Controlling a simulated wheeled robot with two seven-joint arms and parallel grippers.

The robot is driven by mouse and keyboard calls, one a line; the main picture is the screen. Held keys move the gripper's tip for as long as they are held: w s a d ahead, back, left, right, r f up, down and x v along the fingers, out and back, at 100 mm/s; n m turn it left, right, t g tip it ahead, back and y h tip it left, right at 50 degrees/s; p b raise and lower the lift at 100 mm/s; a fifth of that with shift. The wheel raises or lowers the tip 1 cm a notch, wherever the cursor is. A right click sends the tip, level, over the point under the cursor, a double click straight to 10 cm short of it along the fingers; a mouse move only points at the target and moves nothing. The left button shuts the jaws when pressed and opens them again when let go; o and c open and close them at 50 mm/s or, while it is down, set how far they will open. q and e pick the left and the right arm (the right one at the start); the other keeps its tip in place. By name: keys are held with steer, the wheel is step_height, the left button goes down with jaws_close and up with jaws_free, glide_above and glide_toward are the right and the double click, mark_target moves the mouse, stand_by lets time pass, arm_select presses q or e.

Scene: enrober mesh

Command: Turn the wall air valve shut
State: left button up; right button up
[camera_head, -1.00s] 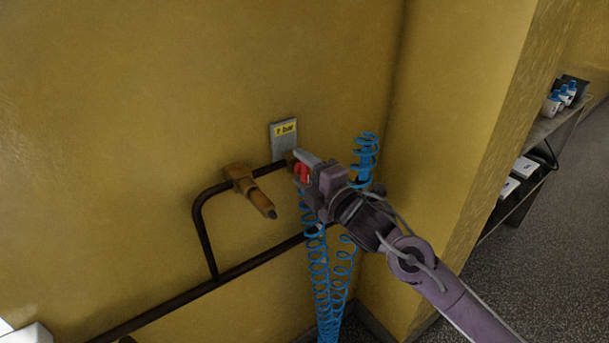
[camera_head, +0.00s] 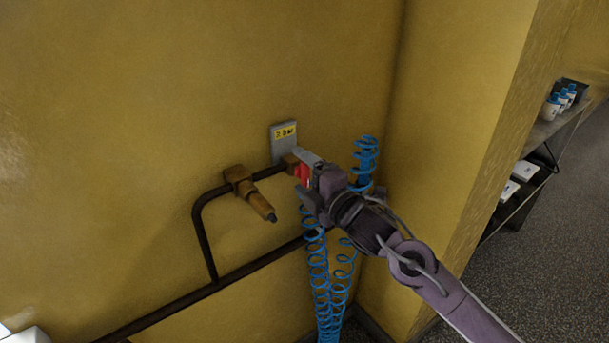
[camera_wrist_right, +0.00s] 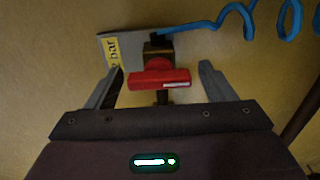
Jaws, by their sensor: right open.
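The wall air valve has a red lever handle (camera_wrist_right: 160,79) on a brass body (camera_wrist_right: 157,52), below a grey plate with a yellow "bar" label (camera_head: 284,137). In the head view the red handle (camera_head: 303,173) is partly hidden by my right gripper (camera_head: 306,167). My right gripper also shows in the right wrist view (camera_wrist_right: 162,84), with its jaws open, one finger on each side of the red handle. The handle lies crosswise between the fingers, with a small gap visible to the right finger; I cannot tell if the left finger touches it. My left gripper is not in view.
A dark pipe (camera_head: 207,240) runs along the yellow wall, with a brass fitting (camera_head: 249,191) left of the valve. Blue coiled hoses (camera_head: 320,280) hang below and beside my right gripper. A wall corner stands to the right, with a shelf (camera_head: 547,130) beyond.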

steer(key=b+v, duration=0.1)
steer(key=v, duration=0.6)
steer(key=shift+s+d, duration=0.25)
steer(key=shift+s, duration=0.05)
steer(key=w+d+f+m+g+h+p, duration=0.1)
steer(key=w+d+f+m+h, duration=0.25)
steer(key=f, duration=0.55)
steer(key=w+d+f+m+h, duration=0.25)
steer(key=d+f+m, duration=0.25)
steer(key=f, duration=0.5)
steer(key=s+d+f+m+g+h+p, duration=0.1)
steer(key=s+d+f+m+g, duration=0.2)
steer(key=f, duration=0.8)
steer(key=s+d+f+m+g+h, duration=0.1)
steer(key=s+d+f+m+h, duration=0.3)
steer(key=f, duration=0.7)
steer(key=s+d+f+m+g+p, duration=0.1)
steer(key=s+d+f+m+g, duration=0.15)
steer(key=s+f, duration=1.05)
steer(key=s+d+f+m+g+p, duration=0.1)
steer(key=s+d+f+m+g, duration=0.2)
steer(key=s+f, duration=1.1)
steer(key=s+a+r+m+g, duration=0.1)
steer(key=s+a+m+g, duration=0.1)
steer(key=s, duration=1.6)
steer(key=shift+a+g, duration=0.15)
steer(key=shift+g, duration=0.4)
